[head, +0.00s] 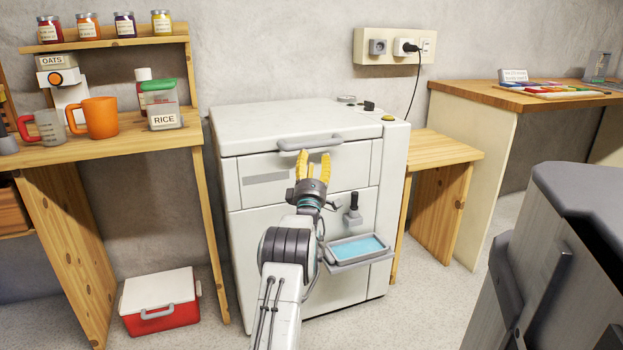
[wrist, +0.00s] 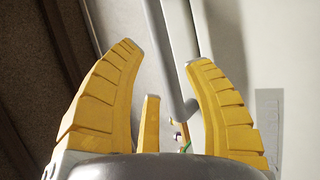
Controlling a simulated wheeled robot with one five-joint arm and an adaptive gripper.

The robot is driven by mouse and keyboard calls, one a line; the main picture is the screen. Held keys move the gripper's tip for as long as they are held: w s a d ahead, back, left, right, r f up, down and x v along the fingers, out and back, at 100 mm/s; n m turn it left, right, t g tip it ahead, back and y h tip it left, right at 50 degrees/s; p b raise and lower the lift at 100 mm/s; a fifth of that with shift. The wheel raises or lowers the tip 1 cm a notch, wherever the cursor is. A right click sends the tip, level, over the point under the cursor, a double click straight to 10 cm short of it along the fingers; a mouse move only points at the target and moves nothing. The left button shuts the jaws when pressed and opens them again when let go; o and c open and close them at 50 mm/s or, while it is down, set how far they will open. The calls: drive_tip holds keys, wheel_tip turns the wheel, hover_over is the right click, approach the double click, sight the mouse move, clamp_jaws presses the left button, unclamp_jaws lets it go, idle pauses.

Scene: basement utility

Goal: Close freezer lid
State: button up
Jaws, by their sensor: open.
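The white freezer (head: 300,230) stands against the wall in the head view. Its lid (head: 270,120) lies flat, or nearly flat, on top; I cannot tell whether a small gap remains at the seam. A grey bar handle (head: 310,142) runs along the lid's front edge. My gripper (head: 314,158) is open, its yellow fingers pointing up just in front of and below the handle. In the wrist view, my gripper (wrist: 163,54) has its fingers spread on either side of the grey handle (wrist: 162,50). Contact with the handle is unclear.
A pull-out tray (head: 360,248) with a blue inside juts from the freezer front, below a dark lever (head: 353,205). A wooden shelf unit (head: 95,145) stands left, a red cooler (head: 160,305) on the floor below. A low wooden table (head: 440,150) stands right.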

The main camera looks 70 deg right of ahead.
drive_tip(key=shift+v, duration=2.8)
